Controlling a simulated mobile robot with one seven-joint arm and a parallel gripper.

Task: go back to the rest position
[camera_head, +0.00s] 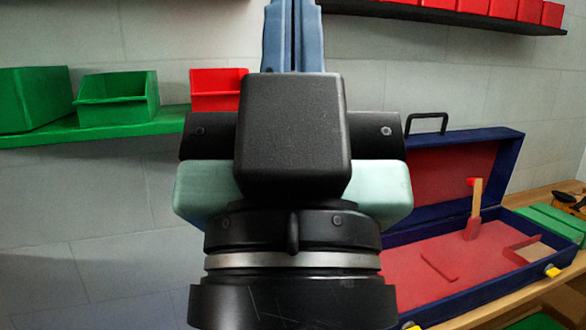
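My gripper (294,38) fills the middle of the view and points upward, close to the camera. Its blue fingers stand side by side at the top edge with no clear gap between them, so it looks shut. I see nothing held between them; the very tips are at or past the top edge of the picture. The black block and pale green hand of my gripper hide what lies behind the centre.
An open blue case (513,145) with red lining sits on a wooden bench (548,190) at right. A wooden-handled tool (476,205) stands in it. Green bins (117,100) and a red bin (216,88) sit on a green shelf (100,130) at left. A dark shelf (440,14) holds red bins (503,9).

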